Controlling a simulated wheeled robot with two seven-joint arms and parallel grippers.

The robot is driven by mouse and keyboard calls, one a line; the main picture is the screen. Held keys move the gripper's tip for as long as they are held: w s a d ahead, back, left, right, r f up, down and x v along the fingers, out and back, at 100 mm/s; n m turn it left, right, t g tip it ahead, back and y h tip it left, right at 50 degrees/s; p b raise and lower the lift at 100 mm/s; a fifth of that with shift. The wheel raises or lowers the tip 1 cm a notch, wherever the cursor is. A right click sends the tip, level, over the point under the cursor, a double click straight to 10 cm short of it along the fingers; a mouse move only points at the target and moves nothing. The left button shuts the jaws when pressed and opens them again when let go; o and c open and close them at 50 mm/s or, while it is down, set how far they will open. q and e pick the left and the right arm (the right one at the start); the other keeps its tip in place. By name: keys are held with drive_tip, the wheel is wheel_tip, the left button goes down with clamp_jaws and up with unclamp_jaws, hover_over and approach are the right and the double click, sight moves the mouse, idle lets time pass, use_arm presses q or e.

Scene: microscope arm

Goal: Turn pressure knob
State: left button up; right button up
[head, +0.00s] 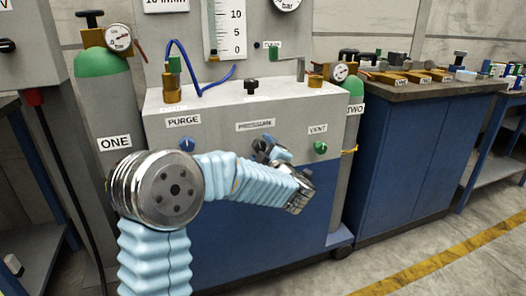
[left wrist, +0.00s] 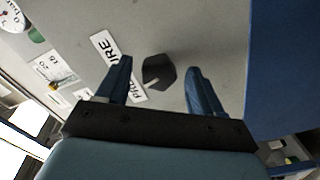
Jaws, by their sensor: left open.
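The pressure knob (left wrist: 158,72) is dark and faceted with a pale pointer line. In the left wrist view it sits on the grey panel below the PRESSURE label (left wrist: 118,66). My left gripper (left wrist: 160,85) is open, with one blue finger on each side of the knob and a visible gap to each. Whether the fingertips reach the panel is hard to tell. In the head view my left gripper (head: 270,150) is at the panel under the PRESSURE label (head: 255,125), and it mostly hides the knob. My right gripper is not in view.
A blue PURGE knob (head: 187,144) is left and a green VENT knob (head: 320,147) right on the same panel. Green-topped cylinders ONE (head: 105,100) and TWO (head: 352,100) flank the cabinet. A blue workbench (head: 420,150) with fittings stands right. Floor is free at front right.

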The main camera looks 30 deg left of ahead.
use_arm(q)
drive_tip(key=b+v, duration=0.1)
drive_tip(key=v, duration=1.2)
drive_tip(key=shift+s+d, duration=0.25)
drive_tip(key=shift+s, duration=0.05)
